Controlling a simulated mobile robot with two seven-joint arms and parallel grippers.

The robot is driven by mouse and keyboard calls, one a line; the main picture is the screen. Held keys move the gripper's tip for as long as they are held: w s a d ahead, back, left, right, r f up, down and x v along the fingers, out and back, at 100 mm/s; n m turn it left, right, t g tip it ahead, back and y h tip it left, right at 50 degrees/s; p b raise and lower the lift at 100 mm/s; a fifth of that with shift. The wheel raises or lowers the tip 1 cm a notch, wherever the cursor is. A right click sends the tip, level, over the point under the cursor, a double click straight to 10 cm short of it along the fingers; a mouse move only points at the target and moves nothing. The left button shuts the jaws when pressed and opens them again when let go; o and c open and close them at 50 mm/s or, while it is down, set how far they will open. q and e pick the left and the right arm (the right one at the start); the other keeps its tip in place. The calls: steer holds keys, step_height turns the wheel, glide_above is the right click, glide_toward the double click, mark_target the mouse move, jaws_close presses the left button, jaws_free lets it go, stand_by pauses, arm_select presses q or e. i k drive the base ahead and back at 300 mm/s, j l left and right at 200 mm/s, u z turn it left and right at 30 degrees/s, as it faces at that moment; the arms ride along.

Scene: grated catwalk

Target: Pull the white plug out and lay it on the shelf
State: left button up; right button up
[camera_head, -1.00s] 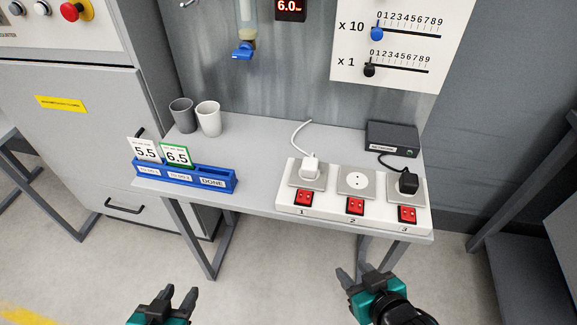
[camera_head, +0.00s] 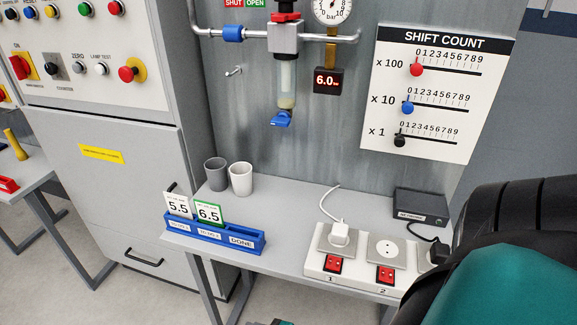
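The white plug (camera_head: 339,235) is seated in the left socket of the white power strip (camera_head: 314,267), with its white cord running up and back. The grey shelf (camera_head: 285,212) carries the strip at its right end. My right arm fills the lower right corner, close to the camera, and hides the strip's right end. Neither gripper's fingers show. A sliver of teal shows at the bottom edge; I cannot tell which part of me it is.
A black plug (camera_head: 434,254) sits in the right socket, partly hidden by my arm; the middle socket (camera_head: 386,250) is empty. A dark box (camera_head: 421,207) stands behind. Two cups (camera_head: 241,179) and a blue card rack (camera_head: 247,244) stand left. The shelf between them and the strip is clear.

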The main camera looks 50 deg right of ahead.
mark_target(340, 231)
steer(key=u, duration=0.15)
steer(key=k+l, duration=1)
